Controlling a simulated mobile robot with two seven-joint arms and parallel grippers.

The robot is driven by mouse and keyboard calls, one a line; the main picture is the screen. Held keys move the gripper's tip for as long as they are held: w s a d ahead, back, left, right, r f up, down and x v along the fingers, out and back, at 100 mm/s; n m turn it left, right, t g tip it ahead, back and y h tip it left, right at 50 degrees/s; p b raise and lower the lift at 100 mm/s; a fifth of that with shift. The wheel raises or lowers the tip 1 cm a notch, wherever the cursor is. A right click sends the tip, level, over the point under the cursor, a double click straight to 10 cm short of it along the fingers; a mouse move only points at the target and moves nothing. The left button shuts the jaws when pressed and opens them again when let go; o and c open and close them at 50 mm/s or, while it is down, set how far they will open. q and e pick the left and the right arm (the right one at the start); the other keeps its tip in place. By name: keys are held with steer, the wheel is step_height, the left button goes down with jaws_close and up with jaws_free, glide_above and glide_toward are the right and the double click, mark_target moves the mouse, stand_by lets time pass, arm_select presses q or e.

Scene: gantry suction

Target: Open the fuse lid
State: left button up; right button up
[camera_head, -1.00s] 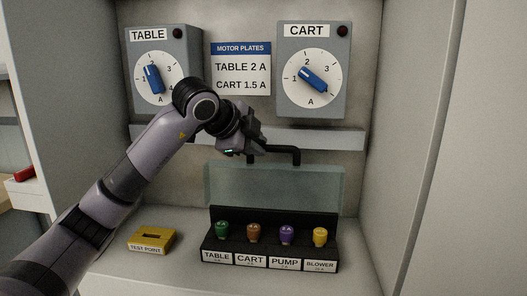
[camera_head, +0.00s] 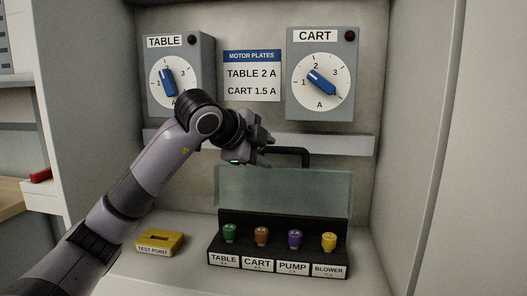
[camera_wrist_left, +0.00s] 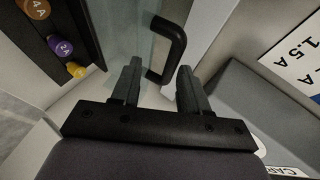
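The fuse lid (camera_head: 285,190) is a clear, greenish panel that stands raised behind the row of fuses, at the back of the black fuse box (camera_head: 228,246). Its black handle (camera_head: 300,151) is along the top edge; it also shows in the left wrist view (camera_wrist_left: 179,45). My left gripper (camera_head: 266,146) is at the handle's left end and hides part of it. In the left wrist view my left gripper (camera_wrist_left: 157,82) has its fingers apart, with one end of the handle showing between or just beyond the tips; contact cannot be told. My right gripper is not in view.
Green, brown, purple and yellow fuses (camera_head: 329,241) sit in the box. A yellow test point block (camera_head: 160,241) lies to its left. Behind are the TABLE dial (camera_head: 166,82), CART dial (camera_head: 320,82) and a ledge (camera_head: 340,145). Cabinet walls close in both sides.

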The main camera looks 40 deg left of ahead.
arm_select(q)
steer(key=v, duration=0.7)
steer(key=shift+b, duration=0.35)
steer(key=shift+s+d, duration=0.1)
steer(key=shift+s, duration=0.05)
stand_by(0.3)
